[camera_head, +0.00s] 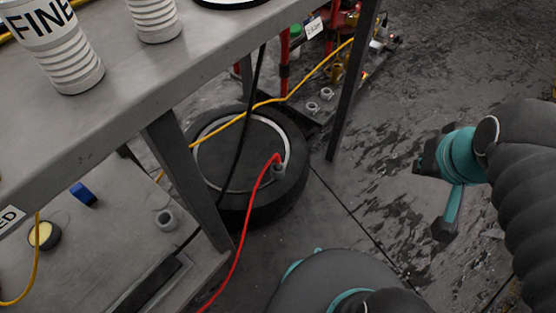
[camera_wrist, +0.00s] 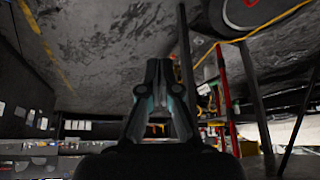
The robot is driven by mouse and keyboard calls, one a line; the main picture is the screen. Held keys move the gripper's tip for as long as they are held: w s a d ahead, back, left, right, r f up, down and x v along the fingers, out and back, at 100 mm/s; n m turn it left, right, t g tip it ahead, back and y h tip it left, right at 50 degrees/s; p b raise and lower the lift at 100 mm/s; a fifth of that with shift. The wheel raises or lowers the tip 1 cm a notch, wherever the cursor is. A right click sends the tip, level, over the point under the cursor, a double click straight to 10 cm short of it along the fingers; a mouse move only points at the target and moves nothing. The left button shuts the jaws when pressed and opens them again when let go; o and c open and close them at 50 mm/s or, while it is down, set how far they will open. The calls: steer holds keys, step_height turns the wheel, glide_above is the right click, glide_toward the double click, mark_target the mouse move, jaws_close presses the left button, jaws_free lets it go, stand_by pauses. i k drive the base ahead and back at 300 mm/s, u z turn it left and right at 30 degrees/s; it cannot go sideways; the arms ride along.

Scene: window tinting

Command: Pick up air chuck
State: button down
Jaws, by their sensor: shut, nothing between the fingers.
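I cannot pick out an air chuck for certain. A red hose (camera_head: 246,221) ends in a small grey fitting (camera_head: 279,170) on top of a round black drum or tyre (camera_head: 262,196) on the floor; this may be it, but it is too small to tell. My gripper (camera_wrist: 158,68) shows in the wrist view with its fingers together and nothing between them. In the head view my arm is at the right, over open floor, well apart from the fitting.
A grey workbench (camera_head: 215,35) with white ribbed containers (camera_head: 153,17) stands at left, its leg (camera_head: 186,178) beside the drum. A yellow cord (camera_head: 310,75) and a black cable cross the drum. Red equipment (camera_head: 340,25) stands behind. The floor between drum and arm is clear.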

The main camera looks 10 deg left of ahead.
mark_target(277, 162)
steer(key=z, duration=0.85)
steer(key=k, duration=1.1)
steer(key=u, duration=1.25)
